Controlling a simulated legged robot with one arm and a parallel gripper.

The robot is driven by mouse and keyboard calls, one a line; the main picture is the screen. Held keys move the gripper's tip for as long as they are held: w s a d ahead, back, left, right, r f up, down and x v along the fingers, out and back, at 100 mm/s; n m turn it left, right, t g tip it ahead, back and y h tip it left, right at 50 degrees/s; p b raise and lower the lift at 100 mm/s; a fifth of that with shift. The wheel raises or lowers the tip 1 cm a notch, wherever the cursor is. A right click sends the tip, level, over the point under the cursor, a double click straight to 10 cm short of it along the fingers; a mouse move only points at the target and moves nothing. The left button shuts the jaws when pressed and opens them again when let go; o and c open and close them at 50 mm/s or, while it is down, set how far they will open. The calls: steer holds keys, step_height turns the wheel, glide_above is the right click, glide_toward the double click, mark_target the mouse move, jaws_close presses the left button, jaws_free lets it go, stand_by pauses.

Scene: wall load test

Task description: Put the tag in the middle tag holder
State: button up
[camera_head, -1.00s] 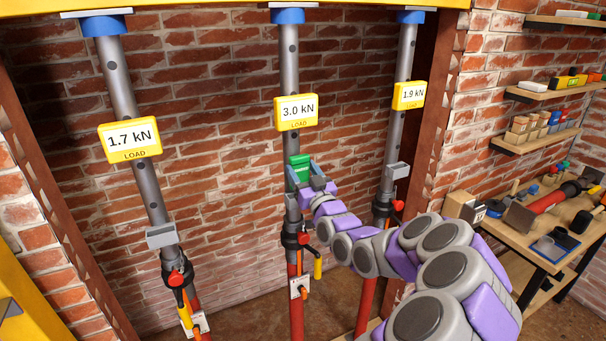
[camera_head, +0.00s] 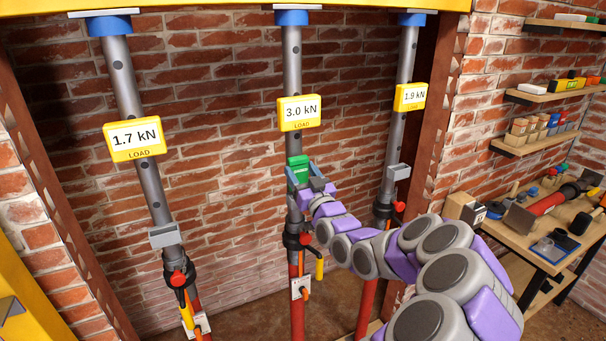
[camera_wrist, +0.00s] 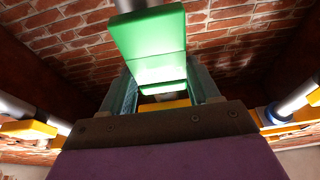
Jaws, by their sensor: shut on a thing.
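The green tag (camera_head: 297,166) is in front of the middle post (camera_head: 292,72), below its 3.0 kN display. My gripper (camera_head: 309,184) is shut on the tag's lower part and comes in from the lower right. In the wrist view the tag (camera_wrist: 150,42) stands up between my two gripper fingers (camera_wrist: 163,92). The middle tag holder is hidden behind the tag and gripper, so I cannot tell whether the tag is inside it. Empty grey holders are on the left post (camera_head: 164,236) and right post (camera_head: 397,171).
Yellow load displays hang on the left post (camera_head: 135,139) and right post (camera_head: 411,97). A red-handled clamp (camera_head: 305,239) is on the middle post just below my gripper. A workbench with tools (camera_head: 540,262) and shelves (camera_head: 540,95) are at the right.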

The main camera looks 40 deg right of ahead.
steer(key=shift+a, duration=0.2)
steer(key=shift+d+f, duration=0.2)
steer(key=shift+d, duration=0.5)
steer(key=shift+d+f, duration=0.15)
steer(key=shift+d, duration=0.5)
steer(key=shift+a+r, duration=0.15)
steer(key=shift+a, duration=0.45)
steer(key=shift+d, duration=0.15)
steer(key=shift+d+f+b, duration=0.3)
steer(key=shift+f+b, duration=0.15)
steer(key=shift+a+f+b, duration=0.3)
steer(key=shift+a, duration=0.15)
steer(key=shift+d, duration=0.25)
steer(key=shift+f, duration=0.15)
